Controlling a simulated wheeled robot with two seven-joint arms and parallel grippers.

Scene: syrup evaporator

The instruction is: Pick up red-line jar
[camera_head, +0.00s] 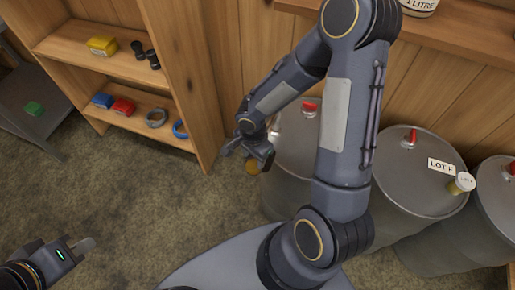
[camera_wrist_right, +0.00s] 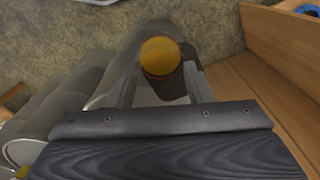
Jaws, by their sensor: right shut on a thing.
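My right gripper (camera_head: 248,157) is shut on a jar with a round amber top (camera_head: 252,167), held in the air between the wooden shelf unit and the drums. In the right wrist view the amber top (camera_wrist_right: 160,57) sits between the two fingers (camera_wrist_right: 160,85). I see no red line on it; its side is mostly hidden. Another small jar with a gold lid and white label (camera_head: 462,183) stands on a drum at the right. My left gripper (camera_head: 82,246) is low at the left, away from any object; its finger gap is not clear.
Grey drums (camera_head: 422,185) with red-topped fittings line the wall at the right; one bears a "LOT" sign (camera_head: 441,167). The wooden shelf unit (camera_head: 180,75) at the left holds small coloured items. The floor (camera_head: 140,210) between is clear.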

